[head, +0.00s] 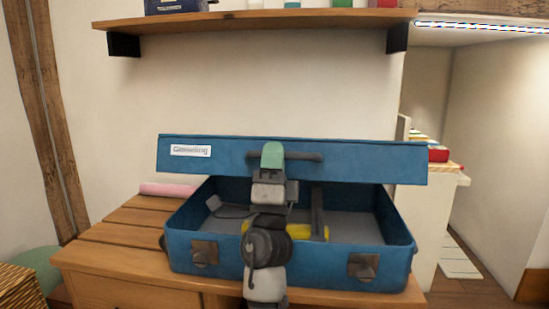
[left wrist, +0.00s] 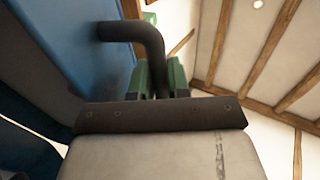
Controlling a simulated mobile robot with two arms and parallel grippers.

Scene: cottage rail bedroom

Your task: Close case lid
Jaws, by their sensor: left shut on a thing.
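The blue case (head: 225,262) stands on a wooden dresser, its front with two latches facing me. Its lid (head: 365,160) is tilted partway down, with a gap between it and the base. A dark handle (head: 308,156) is on the lid's front; it also shows in the left wrist view (left wrist: 135,30), beside the blue lid (left wrist: 60,50). My left gripper (head: 272,156) has green fingers and is shut on the handle; its fingers also show in the left wrist view (left wrist: 160,78). My left arm hides the middle of the case. My right gripper is not in view.
A yellow object (head: 314,233) and a grey item lie inside the case. The wooden dresser (head: 125,245) has a pink roll (head: 165,189) at its back left. A wall shelf (head: 255,19) holding several items is above the lid. A white unit stands at right.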

